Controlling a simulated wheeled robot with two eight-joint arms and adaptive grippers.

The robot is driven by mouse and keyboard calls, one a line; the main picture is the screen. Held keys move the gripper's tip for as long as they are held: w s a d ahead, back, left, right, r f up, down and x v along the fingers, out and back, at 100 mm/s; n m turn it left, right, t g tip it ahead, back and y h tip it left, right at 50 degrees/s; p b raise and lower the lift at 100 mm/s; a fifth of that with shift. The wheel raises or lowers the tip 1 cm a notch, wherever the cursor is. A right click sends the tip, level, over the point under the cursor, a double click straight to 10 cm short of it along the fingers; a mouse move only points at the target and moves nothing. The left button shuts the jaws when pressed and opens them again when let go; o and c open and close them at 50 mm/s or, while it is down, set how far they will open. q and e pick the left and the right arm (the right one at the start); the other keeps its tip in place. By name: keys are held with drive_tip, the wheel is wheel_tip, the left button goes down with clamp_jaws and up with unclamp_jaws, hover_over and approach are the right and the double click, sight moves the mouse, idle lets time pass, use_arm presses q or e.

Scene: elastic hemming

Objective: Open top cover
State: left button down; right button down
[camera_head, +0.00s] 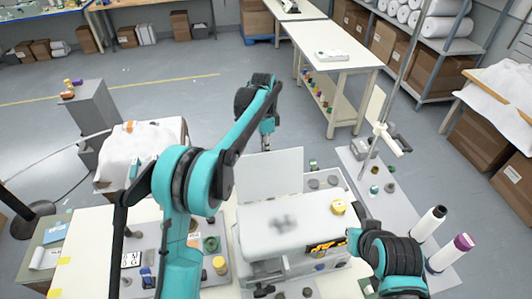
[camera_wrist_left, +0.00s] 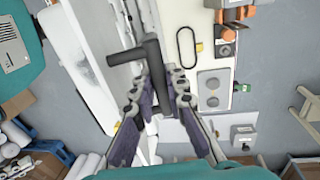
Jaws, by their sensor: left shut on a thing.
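A white sewing machine (camera_head: 285,222) stands on the table in the head view. A flat pale panel (camera_head: 262,178), which looks like the top cover, stands up behind the machine. My left gripper (camera_head: 267,144) reaches over from the far side and sits at the panel's top edge. Whether this piece joins the cover is unclear.
A small cluttered side table stands at the left. The floor behind the panel is mostly clear.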

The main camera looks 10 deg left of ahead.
use_arm(q)
drive_tip(key=shift+w+a+f, duration=0.15)
drive_tip(key=shift+w+f, duration=0.05)
drive_tip(key=c, duration=1.6)
unclamp_jaws()
drive_tip(key=shift+w, duration=0.1)
drive_tip(key=shift+w+f, duration=0.15)
drive_tip(key=shift+w, duration=0.1)
drive_tip(key=r, duration=0.4)
drive_tip(key=w+r, duration=0.1)
drive_tip(key=r, duration=0.7)
drive_tip(key=shift+w+a, duration=0.25)
drive_tip(key=shift+f, duration=0.1)
